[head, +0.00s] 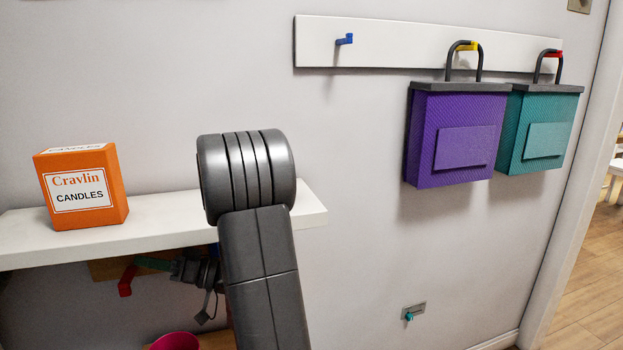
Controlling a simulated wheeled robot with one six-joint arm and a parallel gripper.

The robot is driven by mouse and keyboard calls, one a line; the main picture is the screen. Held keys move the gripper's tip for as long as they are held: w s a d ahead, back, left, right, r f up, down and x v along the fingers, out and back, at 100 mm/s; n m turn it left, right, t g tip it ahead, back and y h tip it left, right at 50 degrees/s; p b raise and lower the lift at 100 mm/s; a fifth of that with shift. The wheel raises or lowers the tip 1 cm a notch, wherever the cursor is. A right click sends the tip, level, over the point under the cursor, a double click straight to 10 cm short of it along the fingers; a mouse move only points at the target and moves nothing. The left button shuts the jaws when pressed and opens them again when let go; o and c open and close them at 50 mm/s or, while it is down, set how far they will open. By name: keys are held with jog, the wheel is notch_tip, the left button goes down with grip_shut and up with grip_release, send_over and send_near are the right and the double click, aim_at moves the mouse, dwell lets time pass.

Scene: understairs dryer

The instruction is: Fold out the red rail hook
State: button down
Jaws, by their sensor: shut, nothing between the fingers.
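A small red hook (125,284) shows below the white shelf at the lower left, against a wooden rail (102,269). Its lower end hangs down and its upper part slants up to the right. A dark green piece (152,263) lies just right of it. My gripper (178,268), dark and partly hidden behind my arm, is under the shelf to the right of the red hook. It is shut and holds nothing. Whether it touches the green piece or the hook I cannot tell. Another red hook (553,54), on the white wall rail (420,50), carries a teal bag (540,130).
The white shelf (150,228) overhangs the gripper and carries an orange candle box (82,187). A purple bag (455,135) hangs on a yellow hook (467,46); a blue hook (344,40) is bare. A pink container (175,341) stands below.

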jog(key=v, duration=0.6)
jog(key=shift+d+f+p, duration=0.2)
jog(key=shift+d+p, duration=0.2)
jog(key=shift+p, duration=0.05)
